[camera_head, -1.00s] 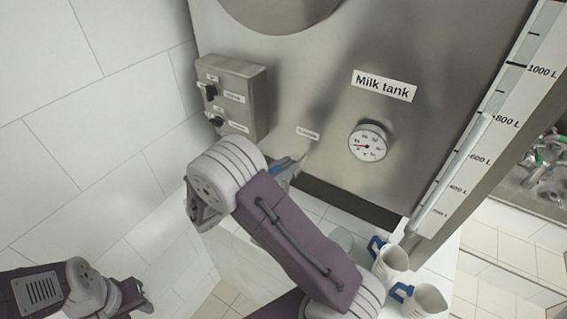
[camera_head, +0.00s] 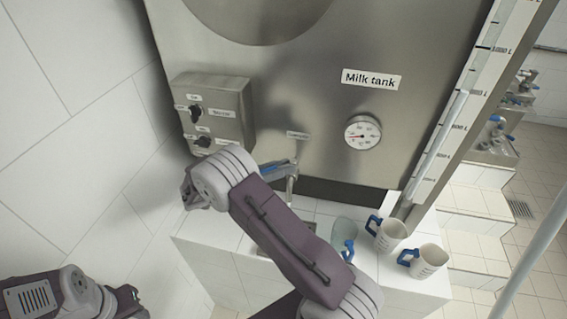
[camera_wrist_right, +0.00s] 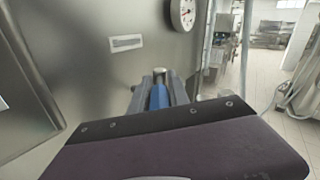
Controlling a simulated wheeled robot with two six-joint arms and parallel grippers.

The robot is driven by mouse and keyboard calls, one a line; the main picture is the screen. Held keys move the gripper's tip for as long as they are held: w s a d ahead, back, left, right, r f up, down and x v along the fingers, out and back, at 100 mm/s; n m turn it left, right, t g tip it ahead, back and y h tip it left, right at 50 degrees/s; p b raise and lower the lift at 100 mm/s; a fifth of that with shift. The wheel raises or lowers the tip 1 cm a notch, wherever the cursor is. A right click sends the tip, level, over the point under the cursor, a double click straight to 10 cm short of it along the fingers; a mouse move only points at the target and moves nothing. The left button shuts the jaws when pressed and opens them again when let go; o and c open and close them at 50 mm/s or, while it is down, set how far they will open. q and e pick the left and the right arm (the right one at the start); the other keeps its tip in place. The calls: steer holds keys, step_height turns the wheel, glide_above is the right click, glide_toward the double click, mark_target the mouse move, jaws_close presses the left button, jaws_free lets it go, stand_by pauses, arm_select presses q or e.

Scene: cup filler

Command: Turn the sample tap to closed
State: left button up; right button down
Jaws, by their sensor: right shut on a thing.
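The sample tap (camera_head: 291,184) is a metal spout on the front of the steel milk tank, under a small label (camera_head: 298,134). Its blue handle (camera_wrist_right: 158,97) lies between the two grey fingers of my right gripper (camera_wrist_right: 159,84) in the right wrist view. My right gripper (camera_head: 284,169) is shut on this handle, and the arm hides part of the tap in the head view. My left gripper (camera_head: 132,298) hangs at the lower left, away from the tap, and its fingers are too small to read.
A white tiled ledge (camera_head: 215,258) runs below the tank. A clear jug (camera_head: 343,238) and two white jugs (camera_head: 389,236) (camera_head: 427,262) with blue handles stand on it, right of my arm. A switch box (camera_head: 215,110) and a dial gauge (camera_head: 362,132) are on the tank.

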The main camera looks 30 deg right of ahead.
steer(key=shift+f, duration=0.1)
stand_by(0.3)
steer(key=c, duration=1.3)
jaws_free()
steer(key=shift+o, duration=0.2)
steer(key=a+b, duration=0.1)
steer(key=a, duration=0.1)
steer(key=a+b, duration=0.1)
steer(key=a, duration=0.1)
steer(key=w+a+b, duration=0.1)
steer(key=a, duration=0.1)
steer(key=shift+a+f, duration=0.15)
steer(key=shift+f, duration=0.1)
steer(key=a+p, duration=0.2)
steer(key=shift+w+a+r, duration=0.1)
steer(key=shift+a+r, duration=0.15)
steer(key=shift+a, duration=0.05)
